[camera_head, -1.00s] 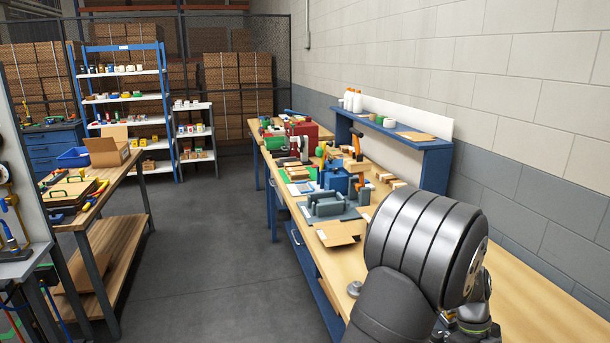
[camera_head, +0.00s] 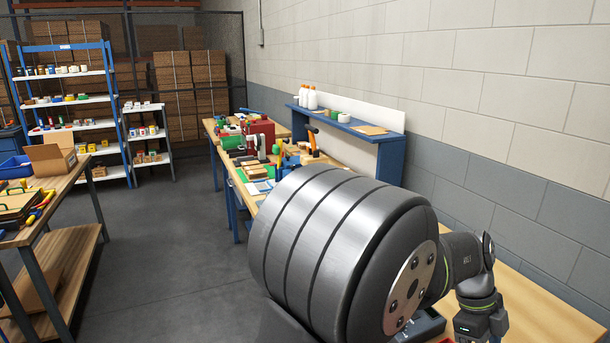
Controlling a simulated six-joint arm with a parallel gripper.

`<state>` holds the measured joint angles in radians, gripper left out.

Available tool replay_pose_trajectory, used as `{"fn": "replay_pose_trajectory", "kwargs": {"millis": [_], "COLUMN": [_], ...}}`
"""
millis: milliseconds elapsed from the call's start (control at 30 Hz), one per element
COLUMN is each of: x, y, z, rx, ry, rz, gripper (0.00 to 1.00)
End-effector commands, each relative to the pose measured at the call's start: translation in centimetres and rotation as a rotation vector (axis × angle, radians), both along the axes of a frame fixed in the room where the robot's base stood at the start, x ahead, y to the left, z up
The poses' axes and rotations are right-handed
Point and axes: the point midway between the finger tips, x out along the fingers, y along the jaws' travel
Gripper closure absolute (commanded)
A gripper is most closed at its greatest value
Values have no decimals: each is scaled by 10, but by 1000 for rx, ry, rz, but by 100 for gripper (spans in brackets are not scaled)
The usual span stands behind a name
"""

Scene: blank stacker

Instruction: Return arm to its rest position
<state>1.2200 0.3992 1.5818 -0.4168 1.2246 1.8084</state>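My arm fills the lower right of the head view, with a large dark grey ribbed joint close to the camera. Past it, a slimmer link with a green ring bends down to the bottom edge, over the right part of the wooden workbench (camera_head: 545,307). My gripper's fingers do not show, so I cannot see whether it holds anything. The joint hides much of the near bench top. A dark grey shape at the bottom edge beside the slim link is too cut off to identify.
A blue wall shelf (camera_head: 362,132) with white bottles (camera_head: 308,97) stands behind the bench. A red machine (camera_head: 260,135) and several tools sit at the bench's far end. A wooden table (camera_head: 92,170) and a blue rack (camera_head: 68,98) stand left. The grey floor (camera_head: 165,245) between is clear.

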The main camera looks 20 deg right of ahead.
Motion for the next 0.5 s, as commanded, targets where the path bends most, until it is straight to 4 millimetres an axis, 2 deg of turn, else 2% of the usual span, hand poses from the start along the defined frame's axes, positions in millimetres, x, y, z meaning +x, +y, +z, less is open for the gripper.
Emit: {"fn": "replay_pose_trajectory", "kwargs": {"millis": [33,500], "x": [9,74], "y": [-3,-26], "z": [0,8], "rx": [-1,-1], "ry": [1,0], "rz": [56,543], "gripper": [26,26]}}
